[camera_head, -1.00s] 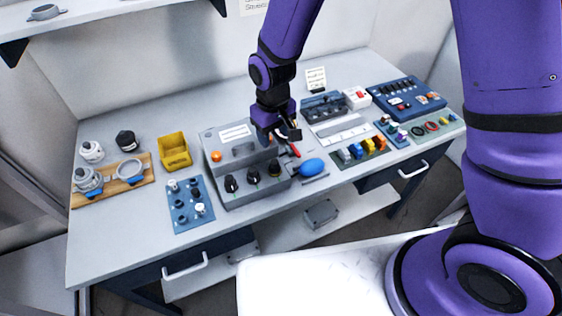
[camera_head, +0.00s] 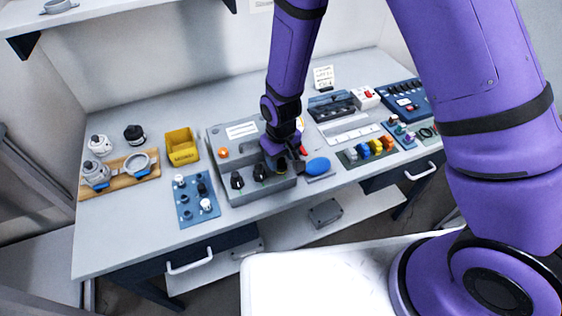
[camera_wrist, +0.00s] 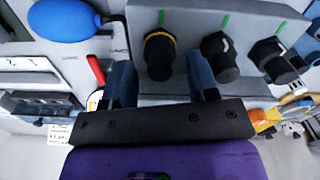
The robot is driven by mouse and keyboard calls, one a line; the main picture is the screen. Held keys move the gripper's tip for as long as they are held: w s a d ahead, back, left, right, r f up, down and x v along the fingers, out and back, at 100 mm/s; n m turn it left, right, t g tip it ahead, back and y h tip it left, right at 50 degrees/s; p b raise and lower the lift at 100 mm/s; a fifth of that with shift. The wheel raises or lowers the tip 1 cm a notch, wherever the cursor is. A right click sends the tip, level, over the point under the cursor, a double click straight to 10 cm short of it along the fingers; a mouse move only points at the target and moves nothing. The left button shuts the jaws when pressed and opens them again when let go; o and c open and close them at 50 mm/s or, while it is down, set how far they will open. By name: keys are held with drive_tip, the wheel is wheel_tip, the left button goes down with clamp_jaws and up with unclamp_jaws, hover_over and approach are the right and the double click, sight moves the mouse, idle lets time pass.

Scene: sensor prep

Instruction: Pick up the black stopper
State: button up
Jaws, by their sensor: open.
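Three black stopper-like pieces sit on the front of the grey box (camera_head: 222,165). In the wrist view, one with a yellow ring (camera_wrist: 160,56) appears between the fingers of my gripper (camera_wrist: 159,72). Two plainer black ones, a middle one (camera_wrist: 220,58) and a far one (camera_wrist: 275,63), stand to its right. The plainer ones show in the head view as a left piece (camera_head: 237,180) and a right piece (camera_head: 260,172). My gripper (camera_head: 286,160) is open over the box's right front and hides the ringed one there. I cannot tell whether the fingers touch it.
A blue bulb (camera_head: 317,166) and a red lever (camera_wrist: 95,69) lie close beside my gripper. A yellow bin (camera_head: 181,148), a blue tray (camera_head: 197,203) and a black round piece (camera_head: 133,133) stand left. The front table strip is clear.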

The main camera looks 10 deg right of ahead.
sight(281, 159)
drive_tip(key=c, duration=1)
drive_tip(key=shift+r, duration=0.2)
drive_tip(key=shift+r, duration=0.6)
wheel_tip(281, 159, up, 2)
drive_tip(key=shift+r, duration=0.1)
drive_tip(key=s+r, duration=0.1)
drive_tip(key=s, duration=1.5)
drive_tip(key=shift+a, duration=0.15)
drive_tip(key=shift+r, duration=0.1)
drive_tip(key=shift+o, duration=0.4)
